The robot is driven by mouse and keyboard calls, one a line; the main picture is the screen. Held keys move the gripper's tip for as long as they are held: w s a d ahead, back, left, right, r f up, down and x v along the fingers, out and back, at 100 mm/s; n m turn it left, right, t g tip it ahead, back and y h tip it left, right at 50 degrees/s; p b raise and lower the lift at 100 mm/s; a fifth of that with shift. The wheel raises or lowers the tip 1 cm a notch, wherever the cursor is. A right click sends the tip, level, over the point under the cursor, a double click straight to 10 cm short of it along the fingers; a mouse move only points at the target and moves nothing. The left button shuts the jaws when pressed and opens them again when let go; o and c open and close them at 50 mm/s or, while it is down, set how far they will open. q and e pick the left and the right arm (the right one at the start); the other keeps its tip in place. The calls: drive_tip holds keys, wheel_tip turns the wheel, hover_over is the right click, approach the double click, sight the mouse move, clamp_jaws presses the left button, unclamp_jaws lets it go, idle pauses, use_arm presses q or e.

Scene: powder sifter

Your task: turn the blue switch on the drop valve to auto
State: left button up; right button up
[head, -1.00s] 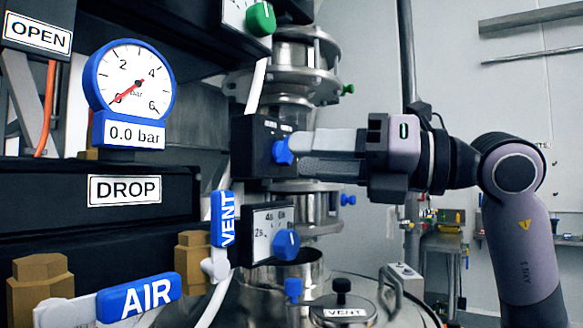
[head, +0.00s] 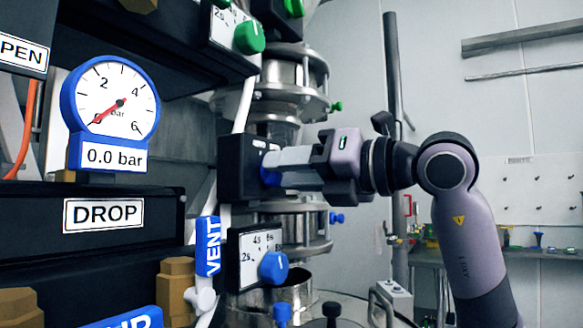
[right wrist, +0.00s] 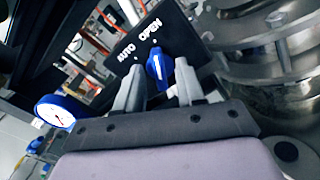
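The drop valve's black switch box (head: 238,165) is on the steel pipe, right of the DROP label (head: 103,214). Its blue switch (right wrist: 160,68) shows clearly in the right wrist view, below the words AUTO and OPEN; its white line points roughly toward OPEN. In the head view the switch (head: 270,178) is mostly hidden by the fingers. My right gripper (right wrist: 160,82) is open, with one finger on each side of the switch and small gaps visible; in the head view it (head: 275,166) reaches in from the right. My left gripper is not in view.
A timer box with a blue knob (head: 273,266) is below, and a green knob (head: 249,37) is above. The gauge (head: 112,102) reads about zero, with a 0.0 bar display. A blue VENT handle (head: 208,246) is at lower centre. Free room lies to the right.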

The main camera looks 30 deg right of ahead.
clamp_jaws()
drive_tip(key=shift+n, duration=0.3)
drive_tip(key=n+p, duration=0.1)
drive_tip(key=n, duration=1)
drive_tip(key=shift+s+a, duration=0.1)
drive_tip(key=shift+n, duration=0.4)
unclamp_jaws()
